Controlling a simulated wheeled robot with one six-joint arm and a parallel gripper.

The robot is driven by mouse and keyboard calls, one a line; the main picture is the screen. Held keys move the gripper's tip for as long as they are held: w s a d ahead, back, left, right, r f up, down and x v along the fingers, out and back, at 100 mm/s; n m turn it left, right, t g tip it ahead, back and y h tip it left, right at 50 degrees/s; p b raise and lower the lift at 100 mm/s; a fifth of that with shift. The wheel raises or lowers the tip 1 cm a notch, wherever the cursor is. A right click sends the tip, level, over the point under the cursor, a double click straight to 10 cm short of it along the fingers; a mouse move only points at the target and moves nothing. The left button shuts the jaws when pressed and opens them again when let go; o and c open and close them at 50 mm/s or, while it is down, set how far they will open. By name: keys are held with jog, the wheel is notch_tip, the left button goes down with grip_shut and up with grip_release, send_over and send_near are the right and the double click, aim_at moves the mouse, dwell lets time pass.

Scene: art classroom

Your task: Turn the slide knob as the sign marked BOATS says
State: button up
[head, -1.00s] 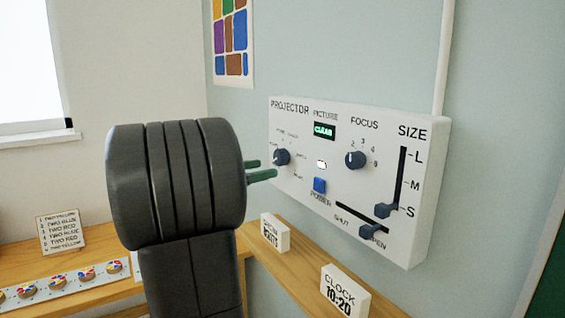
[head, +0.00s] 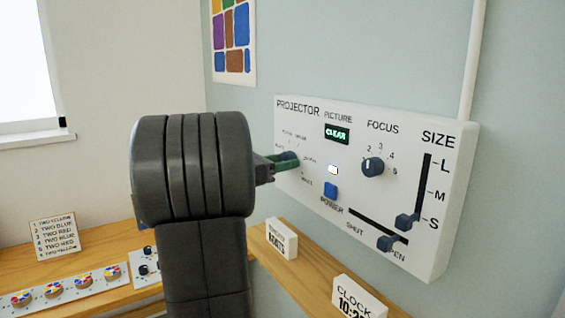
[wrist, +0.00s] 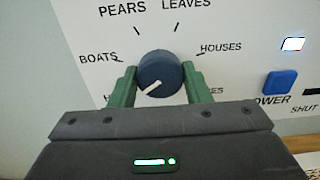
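The slide knob (wrist: 160,76) is a dark blue dial at the left of the white projector panel (head: 310,205). In the wrist view its pale pointer aims down and left, below the BOATS label and toward a partly hidden label starting with H. PEARS, LEAVES and HOUSES also show around it. My gripper (wrist: 160,78) has one green finger on each side of the knob, with no clear gap, so it appears shut on it. In the head view my gripper (head: 282,160) partly covers the knob. The small white sign (head: 280,238) marked BOATS stands on the ledge below.
The panel also has a focus knob (head: 373,167), a blue power button (head: 330,190), a shut/open slider (head: 388,243) and a size slider (head: 407,222) near S. A clock sign (head: 357,300) stands on the ledge. A numbered list card (head: 54,238) is at left.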

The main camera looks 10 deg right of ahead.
jog(key=c, duration=0.3)
jog(key=shift+c, duration=0.2)
jog(key=shift+f+b, duration=0.1)
jog(key=shift+b, duration=0.25)
jog(key=shift+m+b, duration=4.9)
jog(key=o, duration=1)
